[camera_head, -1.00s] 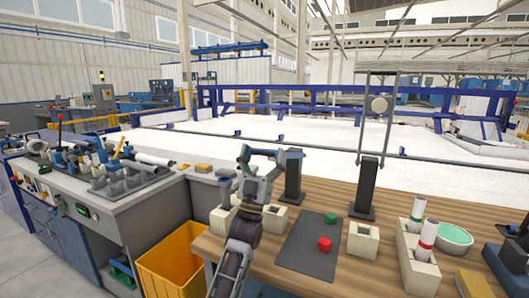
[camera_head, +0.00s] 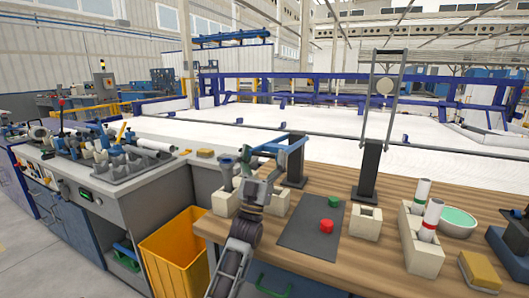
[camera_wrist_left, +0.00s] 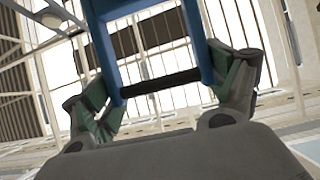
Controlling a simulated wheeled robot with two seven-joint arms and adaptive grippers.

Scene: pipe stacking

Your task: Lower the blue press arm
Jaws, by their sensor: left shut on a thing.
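The blue press arm (camera_head: 295,149) reaches left from the top of a black post (camera_head: 296,176) at the back of the wooden bench. It lies close to level, with its free end at my left gripper (camera_head: 258,157). In the left wrist view the arm is a blue frame (camera_wrist_left: 204,45) with a black crossbar (camera_wrist_left: 160,83). The green-padded fingers of my left gripper (camera_wrist_left: 166,85) press on the frame from both sides. The gripper hides part of the arm's free end in the head view. My right gripper is not in view.
A second press with a raised grey frame (camera_head: 400,75) stands on a black post (camera_head: 368,172). A dark mat (camera_head: 308,238) bears red and green pieces. Beige blocks (camera_head: 366,222), a holder with white pipes (camera_head: 420,250) and a green bowl (camera_head: 458,219) stand right. A yellow bin (camera_head: 175,255) stands below left.

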